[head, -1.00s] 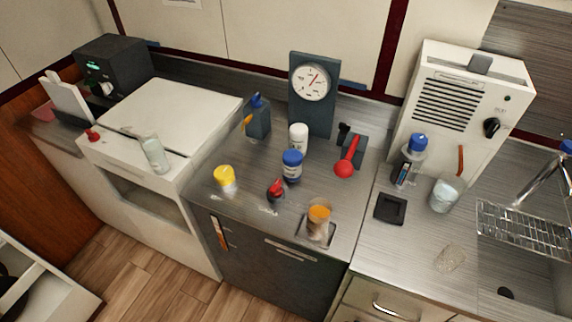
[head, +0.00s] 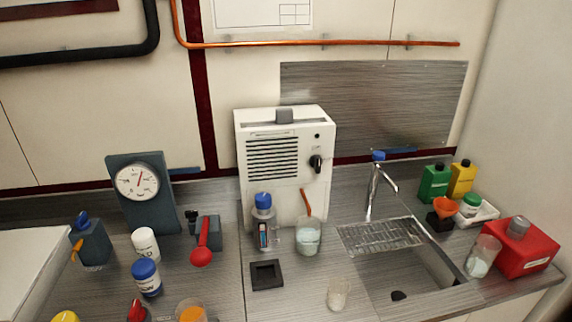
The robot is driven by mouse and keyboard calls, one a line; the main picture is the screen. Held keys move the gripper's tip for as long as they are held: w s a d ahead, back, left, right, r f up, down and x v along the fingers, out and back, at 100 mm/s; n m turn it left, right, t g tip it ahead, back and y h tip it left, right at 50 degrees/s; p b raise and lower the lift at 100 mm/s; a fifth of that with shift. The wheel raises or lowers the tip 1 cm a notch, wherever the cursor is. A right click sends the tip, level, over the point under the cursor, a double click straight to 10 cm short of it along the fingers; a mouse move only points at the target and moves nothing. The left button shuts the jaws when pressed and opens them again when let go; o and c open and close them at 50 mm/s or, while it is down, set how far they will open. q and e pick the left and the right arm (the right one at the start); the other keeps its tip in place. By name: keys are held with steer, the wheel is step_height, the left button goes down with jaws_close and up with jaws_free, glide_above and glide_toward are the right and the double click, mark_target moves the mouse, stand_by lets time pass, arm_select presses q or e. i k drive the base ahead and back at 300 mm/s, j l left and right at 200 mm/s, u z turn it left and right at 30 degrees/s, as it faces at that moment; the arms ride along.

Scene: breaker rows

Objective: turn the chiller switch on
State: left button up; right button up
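A white box unit with a dark louvred grille (head: 284,165), which looks like the chiller, stands on the counter against the wall in the middle of the head view. On the right of its front is a black rotary knob (head: 316,163) with a pale mark, and a small dark green dot (head: 317,136) sits above it. The knob looks about upright, slightly tilted. I cannot read a label at this size. Neither of my grippers shows in the head view.
A blue-capped bottle (head: 263,222) and a glass beaker with a red-orange rod (head: 308,236) stand before the unit. A black square holder (head: 267,275) and a glass (head: 339,294) are nearer. A gauge stand (head: 142,195) is left; a sink (head: 392,272) is right.

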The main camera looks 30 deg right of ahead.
mark_target(316, 161)
steer(key=z, duration=1)
steer(key=l+u, duration=0.1)
steer(key=l, duration=0.15)
